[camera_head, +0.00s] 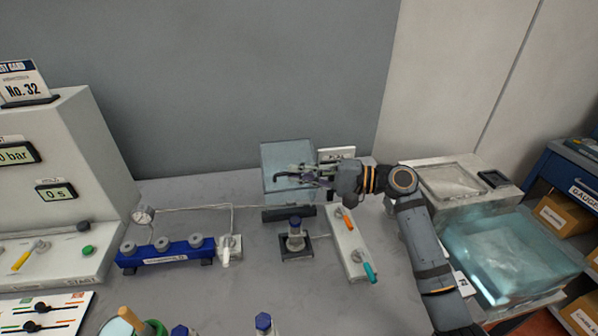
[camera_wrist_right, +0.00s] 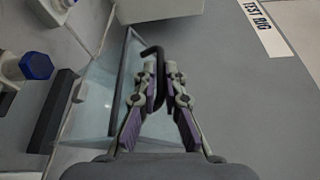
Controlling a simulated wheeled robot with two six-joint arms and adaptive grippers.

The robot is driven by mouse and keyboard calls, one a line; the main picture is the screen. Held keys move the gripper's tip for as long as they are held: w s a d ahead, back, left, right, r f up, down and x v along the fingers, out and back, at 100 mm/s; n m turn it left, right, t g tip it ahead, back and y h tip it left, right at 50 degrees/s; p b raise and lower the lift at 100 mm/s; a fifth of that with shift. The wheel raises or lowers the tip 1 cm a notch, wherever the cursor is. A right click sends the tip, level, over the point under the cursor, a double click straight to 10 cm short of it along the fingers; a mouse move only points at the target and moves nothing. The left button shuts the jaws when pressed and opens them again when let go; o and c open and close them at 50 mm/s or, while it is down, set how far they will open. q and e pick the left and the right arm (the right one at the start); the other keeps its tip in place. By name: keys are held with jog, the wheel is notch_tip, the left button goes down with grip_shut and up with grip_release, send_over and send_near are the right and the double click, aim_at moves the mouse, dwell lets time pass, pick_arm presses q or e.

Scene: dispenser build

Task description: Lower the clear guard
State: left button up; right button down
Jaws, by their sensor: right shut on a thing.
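The clear guard (camera_head: 285,155) is a see-through bluish panel standing raised behind the middle of the bench in the head view. It also shows in the right wrist view (camera_wrist_right: 108,90) as a pale pane with a dark edge. My right gripper (camera_head: 300,173) reaches in from the right, in front of the pane. In the right wrist view, its fingers (camera_wrist_right: 160,75) are shut on the guard's black hooked handle (camera_wrist_right: 155,52). My left gripper is not in view.
A white valve panel (camera_head: 350,243) with orange and teal handles stands right, close to my right arm. A clear-covered bin (camera_head: 515,255) is further right. Blue-capped items (camera_head: 263,322) stand at the front.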

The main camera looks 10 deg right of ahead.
jog(key=shift+s, duration=0.1)
dwell(0.3)
jog(key=c, duration=1.7)
grip_release()
jog(key=shift+d, duration=0.1)
jog(key=shift+v, duration=6)
jog(key=shift+c, duration=0.3)
